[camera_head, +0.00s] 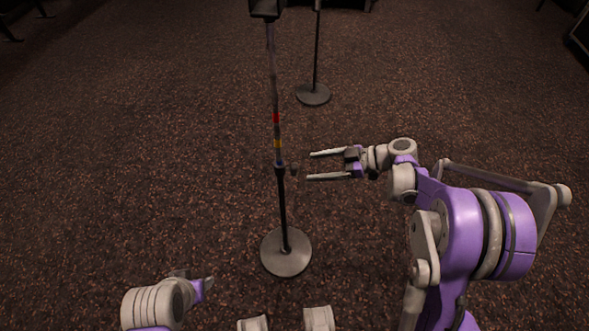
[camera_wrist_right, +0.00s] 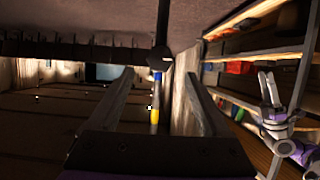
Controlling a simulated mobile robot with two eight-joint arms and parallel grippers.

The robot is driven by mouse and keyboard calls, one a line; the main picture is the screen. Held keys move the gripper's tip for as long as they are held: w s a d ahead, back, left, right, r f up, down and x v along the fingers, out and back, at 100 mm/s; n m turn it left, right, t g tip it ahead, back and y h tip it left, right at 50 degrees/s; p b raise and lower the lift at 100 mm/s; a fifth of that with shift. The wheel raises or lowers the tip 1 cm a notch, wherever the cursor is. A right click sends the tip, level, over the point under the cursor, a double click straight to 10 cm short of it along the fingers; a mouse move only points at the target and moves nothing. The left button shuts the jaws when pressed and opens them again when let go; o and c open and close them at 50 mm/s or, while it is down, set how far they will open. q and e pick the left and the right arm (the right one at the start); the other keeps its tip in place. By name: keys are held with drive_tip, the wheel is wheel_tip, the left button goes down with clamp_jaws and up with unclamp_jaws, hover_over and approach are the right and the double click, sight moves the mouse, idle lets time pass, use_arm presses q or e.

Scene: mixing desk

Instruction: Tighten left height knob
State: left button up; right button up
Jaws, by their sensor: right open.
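A near stand (camera_head: 284,215) rises upright from a round grey base, its pole marked with red and yellow bands. A small dark height knob (camera_head: 293,170) sticks out to the right of the collar below the bands. My right gripper (camera_head: 309,165) is open, its fingers pointing left at about knob height, just right of the pole and apparently holding nothing. In the right wrist view, the pole with a yellow part (camera_wrist_right: 155,115) and a dark rounded part (camera_wrist_right: 160,60) appear between the spread fingers. My left gripper (camera_head: 207,284) is low at the left; its finger gap is unclear.
A second stand (camera_head: 313,95) with a round base is farther back. The brown carpet (camera_head: 130,150) around the near stand is clear. In the right wrist view, shelves (camera_wrist_right: 265,50) with coloured items line the right side. A dark object (camera_head: 265,8) tops the near pole.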

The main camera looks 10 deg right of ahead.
sight(294, 169)
drive_tip(key=b+x, duration=0.1)
drive_tip(key=x, duration=0.6)
drive_tip(key=shift+a+f, duration=0.1)
